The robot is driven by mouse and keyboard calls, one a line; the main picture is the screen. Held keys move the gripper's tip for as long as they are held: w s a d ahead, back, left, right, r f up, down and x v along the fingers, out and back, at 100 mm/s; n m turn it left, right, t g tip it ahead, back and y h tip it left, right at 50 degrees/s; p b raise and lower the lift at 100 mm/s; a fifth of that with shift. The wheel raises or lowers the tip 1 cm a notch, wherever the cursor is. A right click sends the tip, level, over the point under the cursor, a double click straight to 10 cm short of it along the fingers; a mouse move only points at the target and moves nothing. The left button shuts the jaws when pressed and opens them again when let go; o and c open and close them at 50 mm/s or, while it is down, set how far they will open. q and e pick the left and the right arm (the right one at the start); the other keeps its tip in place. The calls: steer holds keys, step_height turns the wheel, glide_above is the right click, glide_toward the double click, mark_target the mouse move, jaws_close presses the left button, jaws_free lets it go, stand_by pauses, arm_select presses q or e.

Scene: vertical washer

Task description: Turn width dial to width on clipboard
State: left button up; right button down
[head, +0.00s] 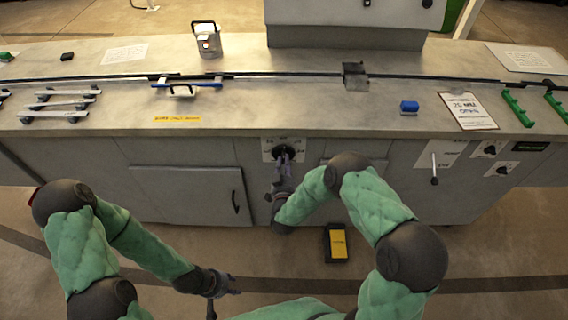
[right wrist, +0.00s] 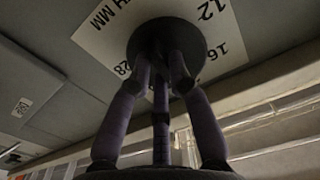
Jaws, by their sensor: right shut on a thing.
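The width dial (head: 286,152) is a dark round knob on a white scale plate on the machine's front panel. It also shows in the right wrist view (right wrist: 165,40), with the numbers 12, 16 and 28 legible around it.
A lever (head: 434,170) and smaller knobs (head: 490,149) are on the front panel at the right. A black and yellow box (head: 336,243) is on the floor.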

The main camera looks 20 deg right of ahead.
steer(key=shift+n, duration=0.4)
steer(key=c, duration=1.1)
jaws_free()
steer(key=shift+c, duration=0.2)
steer(key=shift+s, duration=0.1)
steer(key=v, duration=1.2)
steer(key=shift+f, duration=0.1)
